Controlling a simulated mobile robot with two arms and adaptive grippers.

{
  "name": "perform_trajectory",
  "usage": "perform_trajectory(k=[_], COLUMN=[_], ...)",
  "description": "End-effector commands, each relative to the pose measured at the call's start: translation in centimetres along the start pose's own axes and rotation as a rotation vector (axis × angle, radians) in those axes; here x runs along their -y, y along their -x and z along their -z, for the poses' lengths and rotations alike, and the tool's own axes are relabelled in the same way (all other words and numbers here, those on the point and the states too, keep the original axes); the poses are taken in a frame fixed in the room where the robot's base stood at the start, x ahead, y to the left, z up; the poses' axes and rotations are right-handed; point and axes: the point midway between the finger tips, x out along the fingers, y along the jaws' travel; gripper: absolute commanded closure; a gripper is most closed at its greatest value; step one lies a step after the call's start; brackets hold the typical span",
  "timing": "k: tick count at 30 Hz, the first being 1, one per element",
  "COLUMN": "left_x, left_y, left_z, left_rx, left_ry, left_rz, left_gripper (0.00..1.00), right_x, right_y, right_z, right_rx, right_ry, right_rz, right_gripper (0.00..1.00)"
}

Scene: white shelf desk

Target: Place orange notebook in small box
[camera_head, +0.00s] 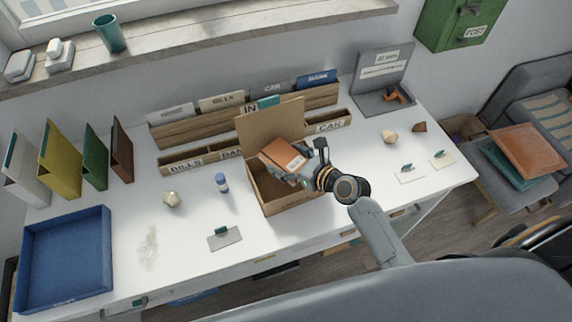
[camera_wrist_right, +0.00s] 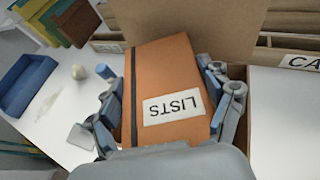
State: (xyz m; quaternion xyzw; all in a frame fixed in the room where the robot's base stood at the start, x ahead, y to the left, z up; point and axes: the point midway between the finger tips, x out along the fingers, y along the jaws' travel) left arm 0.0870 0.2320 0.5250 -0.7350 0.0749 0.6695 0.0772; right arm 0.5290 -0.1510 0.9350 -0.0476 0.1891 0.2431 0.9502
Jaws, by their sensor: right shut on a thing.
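The orange notebook (camera_head: 283,153) has a dark elastic band and a white label, which reads "LISTS" in the right wrist view (camera_wrist_right: 160,75). My right gripper (camera_head: 297,174) is shut on it, with fingers on both sides of the notebook (camera_wrist_right: 165,110). The small cardboard box (camera_head: 284,206) stands open on the white desk with its back flap raised. The notebook is above the box opening, tilted, and hides part of the inside. I cannot tell whether its lower edge is inside the box. My left gripper is not in view.
A blue tray (camera_head: 63,258) lies at the desk's left.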

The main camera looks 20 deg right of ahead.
Motion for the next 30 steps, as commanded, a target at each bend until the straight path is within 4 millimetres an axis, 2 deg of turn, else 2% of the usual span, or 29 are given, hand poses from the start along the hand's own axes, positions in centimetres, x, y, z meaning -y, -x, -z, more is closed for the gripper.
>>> perform_trajectory(k=[3, 9, 22, 23, 24, 26, 30], left_x=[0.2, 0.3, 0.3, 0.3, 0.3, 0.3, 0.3], left_y=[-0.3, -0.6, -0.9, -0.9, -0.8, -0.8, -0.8], left_z=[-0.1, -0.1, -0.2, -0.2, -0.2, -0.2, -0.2], left_rx=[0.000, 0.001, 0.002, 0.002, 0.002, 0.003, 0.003], left_ry=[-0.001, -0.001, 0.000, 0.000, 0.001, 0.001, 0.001], left_rz=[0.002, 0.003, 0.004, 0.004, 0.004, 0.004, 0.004], left_gripper=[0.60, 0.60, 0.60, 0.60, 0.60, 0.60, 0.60], right_x=[0.6, 0.5, 0.5, 0.5, 0.5, 0.5, 0.5], right_y=[-0.9, -1.8, -2.1, -2.1, -2.0, -2.0, -2.0], right_z=[0.6, 3.1, 3.7, 3.8, 3.7, 3.7, 3.7], right_rx=[-0.001, -0.002, 0.000, 0.000, 0.000, -0.001, -0.001], right_ry=[0.004, 0.002, 0.001, 0.001, 0.001, 0.001, 0.001], right_rz=[0.002, 0.002, 0.002, 0.002, 0.002, 0.002, 0.002], right_gripper=[0.57, 0.57, 0.57, 0.19, 0.10, 0.00, 0.00])
